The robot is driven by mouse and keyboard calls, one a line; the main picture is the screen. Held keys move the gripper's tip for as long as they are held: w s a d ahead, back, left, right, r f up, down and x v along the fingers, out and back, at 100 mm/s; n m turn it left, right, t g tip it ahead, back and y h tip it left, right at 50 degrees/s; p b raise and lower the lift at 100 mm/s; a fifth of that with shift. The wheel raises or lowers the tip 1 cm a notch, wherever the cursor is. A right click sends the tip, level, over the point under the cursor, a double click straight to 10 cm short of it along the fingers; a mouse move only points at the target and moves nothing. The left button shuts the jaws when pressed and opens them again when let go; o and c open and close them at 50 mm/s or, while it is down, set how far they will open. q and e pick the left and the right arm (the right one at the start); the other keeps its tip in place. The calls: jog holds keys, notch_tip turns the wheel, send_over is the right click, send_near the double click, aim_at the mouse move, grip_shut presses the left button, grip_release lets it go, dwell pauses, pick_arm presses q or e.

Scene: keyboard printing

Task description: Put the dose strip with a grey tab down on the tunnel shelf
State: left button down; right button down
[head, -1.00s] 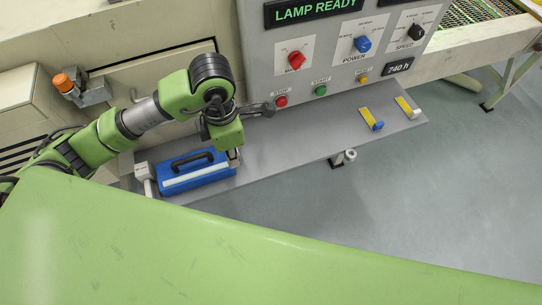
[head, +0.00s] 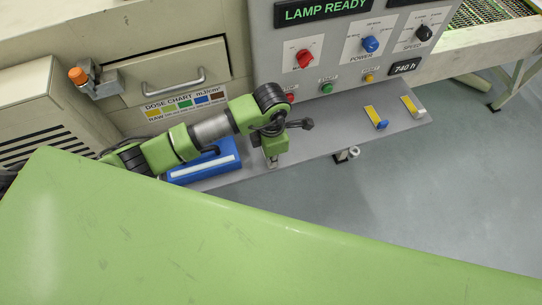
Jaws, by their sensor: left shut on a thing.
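My left gripper (head: 271,162) points down over the grey shelf (head: 327,136) below the control panel, just right of a blue case. It is shut on the dose strip with a grey tab, of which only a small pale bit shows at the fingertips. I cannot tell whether it touches the shelf. A yellow strip with a blue tab (head: 374,114) lies on the shelf's right part. Another yellow strip with a pale tab (head: 410,104) lies further right. My right gripper is not in view.
The blue case (head: 203,166) stands at the shelf's left, partly behind my left arm. The panel with knobs and buttons (head: 352,48) rises behind the shelf. A dose chart (head: 186,103) shows below the drawer. The shelf between gripper and yellow strips is clear.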

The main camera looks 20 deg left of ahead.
pick_arm(q)
jog(key=shift+f, duration=0.2)
jog(key=c, duration=2.2)
grip_release()
jog(key=shift+r, duration=0.1)
jog(key=shift+o, duration=0.2)
jog(key=shift+r, duration=0.15)
notch_tip(320, 180, up, 12)
jog(key=b, duration=0.1)
